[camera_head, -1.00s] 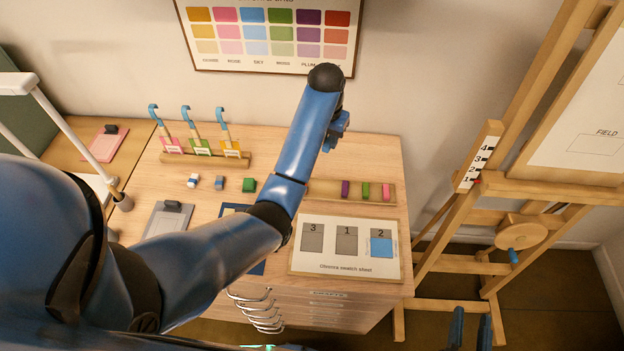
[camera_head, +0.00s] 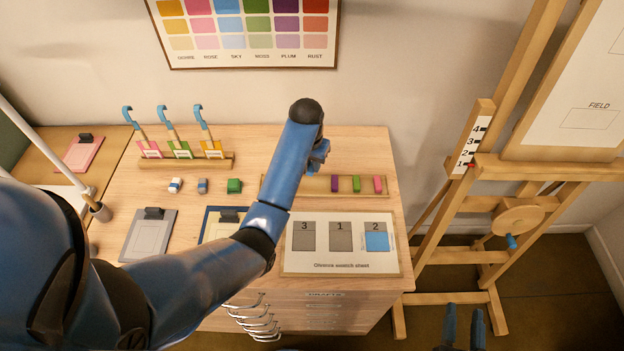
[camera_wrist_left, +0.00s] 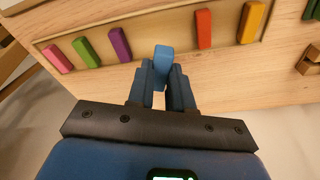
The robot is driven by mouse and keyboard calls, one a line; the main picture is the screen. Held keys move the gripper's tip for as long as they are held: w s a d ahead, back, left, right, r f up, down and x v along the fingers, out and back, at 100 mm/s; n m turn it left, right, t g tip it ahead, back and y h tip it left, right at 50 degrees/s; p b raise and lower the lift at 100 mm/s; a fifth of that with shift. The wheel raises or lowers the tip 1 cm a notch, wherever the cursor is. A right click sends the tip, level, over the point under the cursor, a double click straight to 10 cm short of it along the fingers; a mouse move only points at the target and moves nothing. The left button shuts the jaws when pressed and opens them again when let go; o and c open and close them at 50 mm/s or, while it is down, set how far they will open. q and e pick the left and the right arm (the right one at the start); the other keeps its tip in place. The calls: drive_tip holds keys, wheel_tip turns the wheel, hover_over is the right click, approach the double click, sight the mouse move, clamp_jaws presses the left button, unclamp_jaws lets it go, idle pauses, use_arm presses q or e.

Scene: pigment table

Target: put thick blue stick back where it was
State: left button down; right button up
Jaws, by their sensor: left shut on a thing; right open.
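My left gripper (camera_head: 318,160) is over the back of the desk by the wooden stick tray (camera_head: 310,185). In the left wrist view my left gripper (camera_wrist_left: 160,82) is shut on the thick blue stick (camera_wrist_left: 162,60). The stick is at the gap in the tray row between the purple stick (camera_wrist_left: 120,44) and the orange-red stick (camera_wrist_left: 204,28). I cannot tell whether it touches the tray. In the head view the blue stick is not clearly visible. My right gripper (camera_head: 463,325) is open and empty at the bottom right, away from the desk.
The tray also holds green (camera_wrist_left: 86,52), pink (camera_wrist_left: 57,58) and yellow (camera_wrist_left: 251,22) sticks. A swatch sheet (camera_head: 340,268) in front has a blue patch under 2. An easel (camera_head: 480,180) stands right.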

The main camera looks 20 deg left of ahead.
sight(313, 185)
use_arm(q)
drive_tip(key=shift+d+f+p, duration=0.1)
drive_tip(key=shift+f+p, duration=0.25)
drive_tip(key=shift+f, duration=3.4)
drive_tip(key=shift+f, duration=0.2)
drive_tip(key=c, duration=1)
unclamp_jaws()
drive_tip(key=shift+r, duration=0.1)
drive_tip(key=shift+r, duration=0.1)
drive_tip(key=r, duration=0.4)
drive_tip(key=s+r, duration=0.1)
drive_tip(key=r, duration=0.3)
drive_tip(key=s+r+b, duration=0.1)
drive_tip(key=r, duration=0.3)
